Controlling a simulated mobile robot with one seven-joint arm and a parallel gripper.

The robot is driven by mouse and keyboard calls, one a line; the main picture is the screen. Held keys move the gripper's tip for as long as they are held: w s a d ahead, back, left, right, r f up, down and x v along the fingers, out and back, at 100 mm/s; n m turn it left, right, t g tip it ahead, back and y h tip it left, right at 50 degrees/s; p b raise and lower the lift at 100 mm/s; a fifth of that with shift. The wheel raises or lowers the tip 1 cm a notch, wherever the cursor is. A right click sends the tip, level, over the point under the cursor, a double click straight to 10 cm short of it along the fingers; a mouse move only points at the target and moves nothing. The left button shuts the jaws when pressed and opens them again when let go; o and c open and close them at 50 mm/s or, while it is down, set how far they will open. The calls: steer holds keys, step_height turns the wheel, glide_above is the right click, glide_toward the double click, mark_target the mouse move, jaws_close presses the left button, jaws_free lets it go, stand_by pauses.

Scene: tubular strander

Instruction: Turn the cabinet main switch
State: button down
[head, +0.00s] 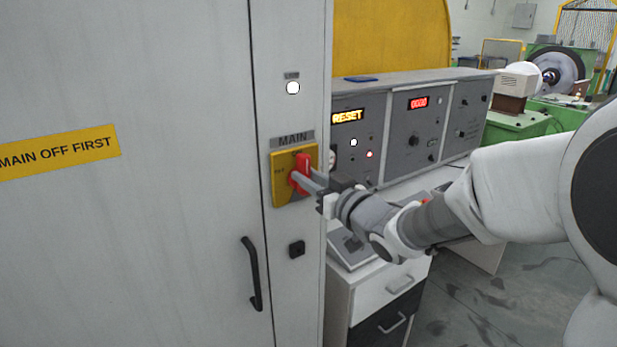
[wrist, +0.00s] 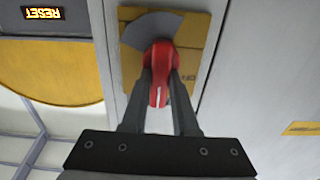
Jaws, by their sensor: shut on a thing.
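The cabinet main switch is a red handle (head: 303,174) on a yellow plate (head: 281,187) under a MAIN label (head: 292,139). In the head view the handle stands nearly upright. My gripper (head: 300,180) reaches it from the right, with its fingers at the handle. In the wrist view the red handle (wrist: 158,75) sits between the two fingers of my gripper (wrist: 160,85), one on each side, shut on it. The wrist view is turned over, and the plate (wrist: 191,32) shows behind the handle. The fingers partly hide the handle and plate.
A white lamp (head: 292,88) is lit above the switch. A black cabinet handle (head: 252,273) and a small black lock (head: 296,249) are below it. A control console (head: 400,125) with a RESET display stands to the right, above a drawer unit (head: 385,295).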

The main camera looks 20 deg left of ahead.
steer(key=c, duration=0.7)
jaws_free()
steer(key=b+v, duration=0.1)
steer(key=v, duration=1.6)
steer(key=shift+s+d, duration=0.15)
steer(key=shift+s, duration=0.05)
